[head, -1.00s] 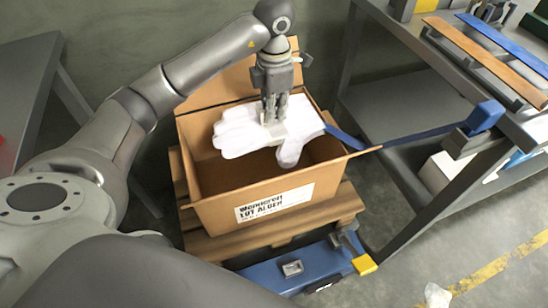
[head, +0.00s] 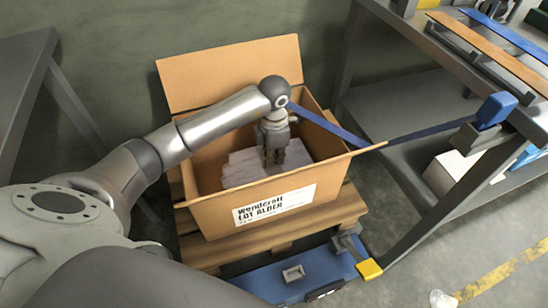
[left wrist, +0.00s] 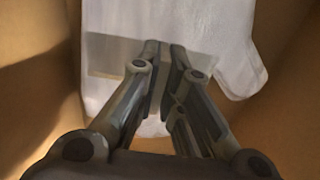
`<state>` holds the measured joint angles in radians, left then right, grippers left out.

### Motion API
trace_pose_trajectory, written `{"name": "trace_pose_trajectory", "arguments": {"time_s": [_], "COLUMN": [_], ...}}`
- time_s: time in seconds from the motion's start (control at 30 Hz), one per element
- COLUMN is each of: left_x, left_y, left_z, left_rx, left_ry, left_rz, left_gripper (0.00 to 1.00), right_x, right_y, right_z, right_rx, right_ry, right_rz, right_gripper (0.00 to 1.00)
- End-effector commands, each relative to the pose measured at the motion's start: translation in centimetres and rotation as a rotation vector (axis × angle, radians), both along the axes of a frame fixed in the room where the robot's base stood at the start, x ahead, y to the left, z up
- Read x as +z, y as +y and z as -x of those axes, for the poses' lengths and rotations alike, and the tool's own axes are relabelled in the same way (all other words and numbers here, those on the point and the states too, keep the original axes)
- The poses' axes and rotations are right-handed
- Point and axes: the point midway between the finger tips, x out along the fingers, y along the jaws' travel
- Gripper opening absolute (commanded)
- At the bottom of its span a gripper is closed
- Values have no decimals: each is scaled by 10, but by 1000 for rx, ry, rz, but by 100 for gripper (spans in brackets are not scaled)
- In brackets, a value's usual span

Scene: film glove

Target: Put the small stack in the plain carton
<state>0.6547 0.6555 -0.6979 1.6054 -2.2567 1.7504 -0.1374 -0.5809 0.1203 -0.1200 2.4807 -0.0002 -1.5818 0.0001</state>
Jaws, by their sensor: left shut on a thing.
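The small stack (head: 245,168) is white and shaped like a flat glove. It lies low inside the open cardboard carton (head: 195,213), which has a white printed label on its front wall. My left gripper (head: 275,162) reaches down into the carton and is shut on the stack. The left wrist view shows the fingers (left wrist: 165,52) closed at a greyish band across the white stack (left wrist: 205,22), with a thumb-like lobe at the right. I cannot tell whether the stack touches the carton floor. My right gripper is not in view.
The carton stands on a wooden pallet (head: 240,247). Its back flap (head: 230,70) is up. A blue strap (head: 430,130) runs from the carton to a blue block (head: 495,108) on the workbench. A blue case (head: 285,280) lies in front. A table (head: 25,75) stands at left.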

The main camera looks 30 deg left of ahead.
Motion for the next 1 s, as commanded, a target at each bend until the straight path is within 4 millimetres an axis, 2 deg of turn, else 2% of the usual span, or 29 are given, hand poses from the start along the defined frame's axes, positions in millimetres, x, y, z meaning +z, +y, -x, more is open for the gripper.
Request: {"name": "trace_pose_trajectory", "arguments": {"time_s": [0.33, 0.4, 0.53, 0.87, 1.0], "left_x": [-5, -5, -4, -2, 13], "left_y": [0, 0, 0, 0, 0], "left_z": [0, 0, 0, 0, -2], "left_rx": [0, 0, 0, 0, -1], "left_ry": [-1, -1, -1, -1, -5], "left_rz": [0, 0, 0, 1, 0], "left_gripper": [0, 14, 29, 29, 29], "right_x": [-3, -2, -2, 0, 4], "right_y": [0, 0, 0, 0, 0], "right_z": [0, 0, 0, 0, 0], "right_rx": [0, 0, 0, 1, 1], "right_ry": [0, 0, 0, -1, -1], "right_rz": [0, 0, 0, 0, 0], "right_gripper": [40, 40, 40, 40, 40]}}
